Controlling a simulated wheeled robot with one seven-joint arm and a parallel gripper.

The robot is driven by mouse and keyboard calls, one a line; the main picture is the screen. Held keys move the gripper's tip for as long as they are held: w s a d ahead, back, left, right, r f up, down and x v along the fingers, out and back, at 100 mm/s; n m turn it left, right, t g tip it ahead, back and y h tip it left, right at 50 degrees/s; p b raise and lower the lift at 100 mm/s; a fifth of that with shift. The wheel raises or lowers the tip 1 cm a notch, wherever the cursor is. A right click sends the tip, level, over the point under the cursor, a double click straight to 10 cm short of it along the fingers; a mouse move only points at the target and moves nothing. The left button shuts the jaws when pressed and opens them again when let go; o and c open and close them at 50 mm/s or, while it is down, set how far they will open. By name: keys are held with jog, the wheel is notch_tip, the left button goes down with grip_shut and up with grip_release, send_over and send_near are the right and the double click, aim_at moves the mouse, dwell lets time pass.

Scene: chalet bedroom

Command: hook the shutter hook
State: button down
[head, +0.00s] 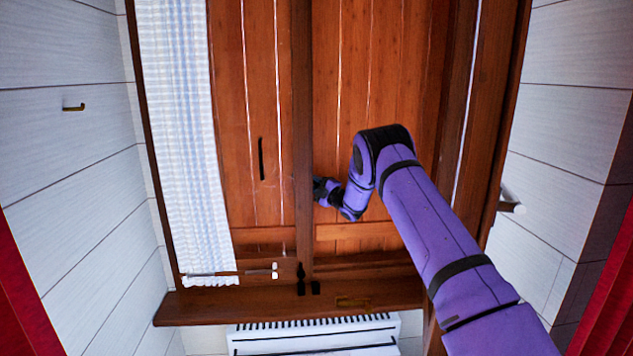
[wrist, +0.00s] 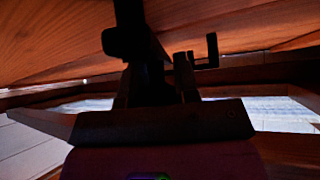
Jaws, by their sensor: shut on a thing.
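Two closed-looking wooden shutters stand behind the window frame, the left one (head: 228,110) and the right one (head: 390,85). My gripper (head: 321,190) is low at the right shutter, beside the central post, which partly hides it. In the wrist view my gripper (wrist: 152,78) shows as a dark silhouette, shut around a dark upright piece (wrist: 128,14), which seems to be the shutter hook. A dark L-shaped piece (wrist: 212,48) stands just right of the fingers. It is too dark to tell whether the two pieces touch.
The central wooden post (head: 302,120) stands close left of my gripper. A black handle (head: 261,158) is on the left shutter. A wooden sill (head: 230,308) lies below, with small black fittings (head: 301,285). A white curtain (head: 180,130) hangs at the left, and a radiator (head: 315,338) is underneath.

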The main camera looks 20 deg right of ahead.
jog(key=shift+a+f+n+g+h, duration=0.1)
jog(key=shift+f+n+g+h, duration=0.1)
jog(key=shift+f+n+g, duration=0.5)
jog(key=shift+a+f+n+g+h, duration=0.15)
jog(key=shift+f+n+g, duration=0.25)
jog(key=shift+n+g, duration=0.5)
jog(key=c, duration=0.9)
grip_release()
jog(key=shift+d, duration=0.1)
jog(key=v, duration=1)
jog(key=shift+s+d, duration=0.1)
jog(key=shift+s, duration=0.25)
